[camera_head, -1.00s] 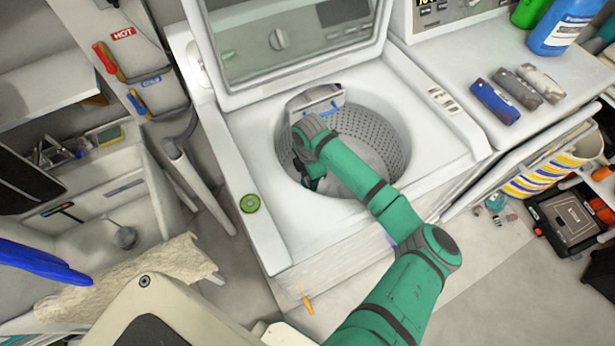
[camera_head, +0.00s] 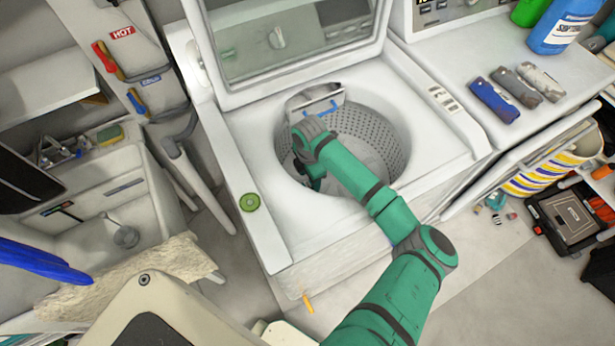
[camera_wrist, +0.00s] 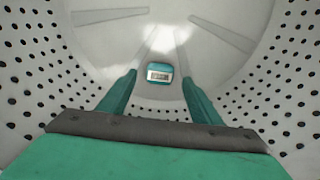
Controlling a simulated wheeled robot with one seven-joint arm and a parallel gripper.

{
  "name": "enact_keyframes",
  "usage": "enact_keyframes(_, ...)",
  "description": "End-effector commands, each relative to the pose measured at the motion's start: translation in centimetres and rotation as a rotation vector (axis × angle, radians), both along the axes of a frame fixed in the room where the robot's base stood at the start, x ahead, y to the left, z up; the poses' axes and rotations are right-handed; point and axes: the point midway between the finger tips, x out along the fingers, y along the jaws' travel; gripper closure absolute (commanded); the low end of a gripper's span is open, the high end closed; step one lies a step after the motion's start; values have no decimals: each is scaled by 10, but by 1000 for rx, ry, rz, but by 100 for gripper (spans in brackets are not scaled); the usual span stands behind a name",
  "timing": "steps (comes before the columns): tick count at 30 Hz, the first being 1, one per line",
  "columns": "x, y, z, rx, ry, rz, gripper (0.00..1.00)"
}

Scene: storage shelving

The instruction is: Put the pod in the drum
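The washer's perforated metal drum (camera_head: 377,137) is open at the top, and its holed wall and pale bottom (camera_wrist: 225,50) fill the wrist view. My arm reaches over the front rim, and my gripper (camera_head: 316,184) is down inside the drum, partly hidden by my wrist. In the wrist view my gripper (camera_wrist: 158,80) has its two teal fingers spread apart. A small teal, rounded-square pod (camera_wrist: 159,74) with a pale label shows between and beyond the fingertips. Gaps show on both sides of it, and it appears to be inside the drum, against the bottom.
The washer lid (camera_head: 293,50) stands raised behind the opening. Several cylinders (camera_head: 495,101) and a blue bottle (camera_head: 562,27) stand or lie at the right. A sink (camera_head: 121,211) is at the left.

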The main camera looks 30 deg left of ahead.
Motion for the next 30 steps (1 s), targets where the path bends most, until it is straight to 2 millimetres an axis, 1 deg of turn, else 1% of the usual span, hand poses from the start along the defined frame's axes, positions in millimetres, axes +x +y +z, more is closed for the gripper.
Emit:
enact_keyframes(5, 0, 0, 2, -1, -1, 1, 42)
enact_keyframes(8, 0, 0, 11, 0, -1, 2, 42)
enact_keyframes(11, 1, 1, 26, 2, -2, 0, 42)
enact_keyframes(21, 0, 1, 95, 1, -2, 2, 42)
enact_keyframes(25, 0, 1, 115, 0, 0, 3, 42)
enact_keyframes(30, 0, 0, 129, -1, 1, 1, 42)
